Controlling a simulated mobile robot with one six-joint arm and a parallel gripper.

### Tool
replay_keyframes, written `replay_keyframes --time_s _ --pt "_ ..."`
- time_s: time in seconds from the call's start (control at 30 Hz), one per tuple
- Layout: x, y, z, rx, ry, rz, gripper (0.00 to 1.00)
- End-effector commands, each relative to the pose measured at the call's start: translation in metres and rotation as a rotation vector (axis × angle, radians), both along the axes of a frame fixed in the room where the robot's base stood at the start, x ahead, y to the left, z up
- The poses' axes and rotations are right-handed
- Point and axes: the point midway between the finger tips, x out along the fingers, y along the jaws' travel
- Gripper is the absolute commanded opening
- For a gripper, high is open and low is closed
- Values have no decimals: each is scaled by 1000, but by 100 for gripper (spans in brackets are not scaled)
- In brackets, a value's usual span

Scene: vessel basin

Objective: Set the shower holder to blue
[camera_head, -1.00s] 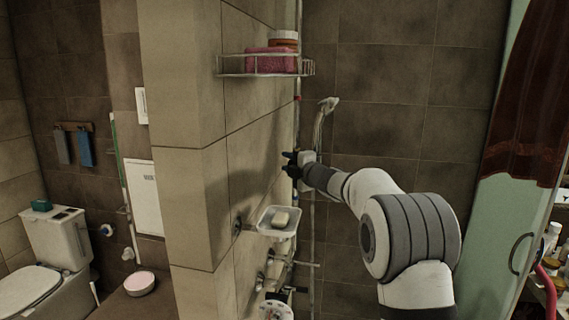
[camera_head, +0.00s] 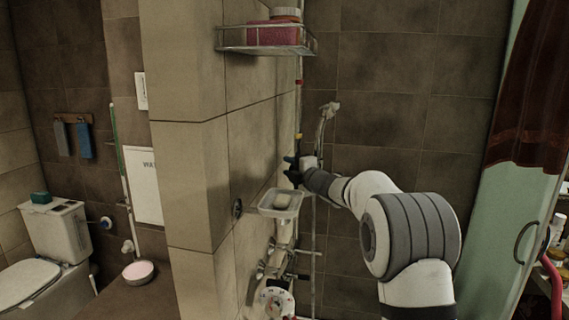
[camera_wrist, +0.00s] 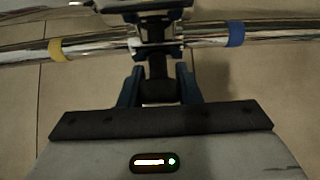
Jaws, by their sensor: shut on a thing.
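The shower rail runs across the wrist view (camera_wrist: 95,44) as a chrome tube with a yellow band (camera_wrist: 60,49) on the left and a blue band (camera_wrist: 235,34) on the right. The dark shower holder (camera_wrist: 153,36) sits on the rail between these bands, touching neither. My gripper (camera_head: 291,168) is shut on the holder; its fingers partly hide it. In the head view the yellow band (camera_head: 298,137) is just above my gripper, with a red band (camera_head: 299,82) higher up. The blue band cannot be made out there. The shower head (camera_head: 328,110) is above my gripper, right of the rail.
A soap dish (camera_head: 266,210) sticks out from the wall below and left of my gripper. Taps (camera_head: 268,266) are lower down. A wire shelf (camera_head: 232,50) is on the wall above. A green door panel (camera_head: 497,225) stands at the right.

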Motion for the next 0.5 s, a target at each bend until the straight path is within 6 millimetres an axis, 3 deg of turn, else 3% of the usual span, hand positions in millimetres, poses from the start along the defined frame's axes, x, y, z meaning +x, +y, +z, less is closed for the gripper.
replay_keyframes --time_s 0.03,0.1,0.5 --pt "0 -1 -20 0 6 -2 0" --pt "0 -1 -32 -1 5 -2 0" --pt "0 -1 -86 0 5 -3 0"
